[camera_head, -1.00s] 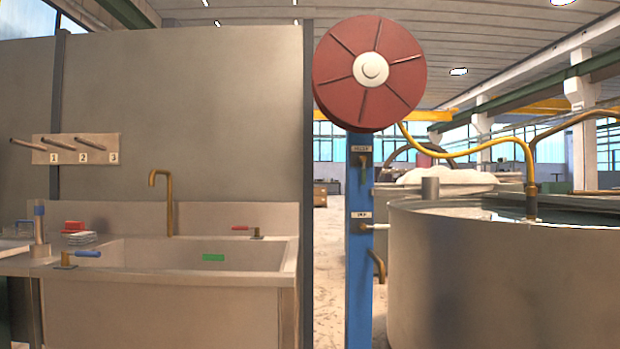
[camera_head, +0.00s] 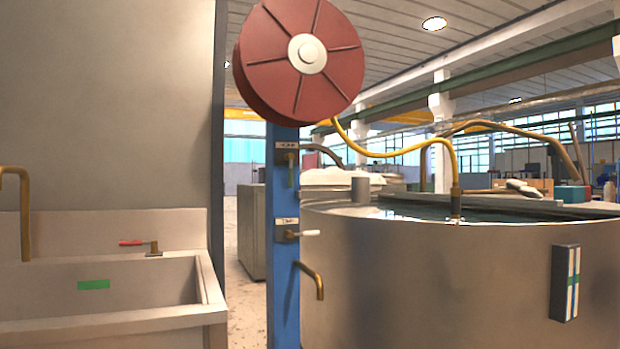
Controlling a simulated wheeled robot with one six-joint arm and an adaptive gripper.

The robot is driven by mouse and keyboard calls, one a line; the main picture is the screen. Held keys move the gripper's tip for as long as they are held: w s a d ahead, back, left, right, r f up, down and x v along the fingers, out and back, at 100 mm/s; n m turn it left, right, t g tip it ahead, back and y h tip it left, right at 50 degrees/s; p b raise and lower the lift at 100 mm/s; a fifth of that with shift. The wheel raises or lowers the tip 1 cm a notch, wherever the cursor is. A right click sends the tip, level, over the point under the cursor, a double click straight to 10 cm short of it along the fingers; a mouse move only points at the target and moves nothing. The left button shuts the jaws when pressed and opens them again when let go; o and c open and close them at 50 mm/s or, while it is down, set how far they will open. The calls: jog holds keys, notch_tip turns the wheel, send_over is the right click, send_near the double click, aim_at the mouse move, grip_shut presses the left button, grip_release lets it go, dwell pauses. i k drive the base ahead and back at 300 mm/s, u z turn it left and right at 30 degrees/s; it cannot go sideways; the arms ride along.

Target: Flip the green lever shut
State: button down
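A blue post (camera_head: 283,200) stands in the middle of the view, below a red reel (camera_head: 299,55). A small green lever (camera_head: 291,171) hangs downward from the upper valve on the post, just under a small label plate. Below it, a white lever (camera_head: 303,234) sticks out to the right from a second valve. A brass spout (camera_head: 312,280) curves down below that. My gripper is not in view.
A large round metal tank (camera_head: 420,275) with liquid stands close right of the post. A steel sink (camera_head: 110,285) with a red lever (camera_head: 131,243) is at left. A yellow hose (camera_head: 390,153) runs from reel to tank. A narrow floor gap (camera_head: 243,310) lies between sink and post.

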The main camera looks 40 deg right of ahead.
aim_at(289, 157)
jog(key=z, duration=0.35)
jog(key=i, duration=0.35)
jog(key=z, duration=0.4)
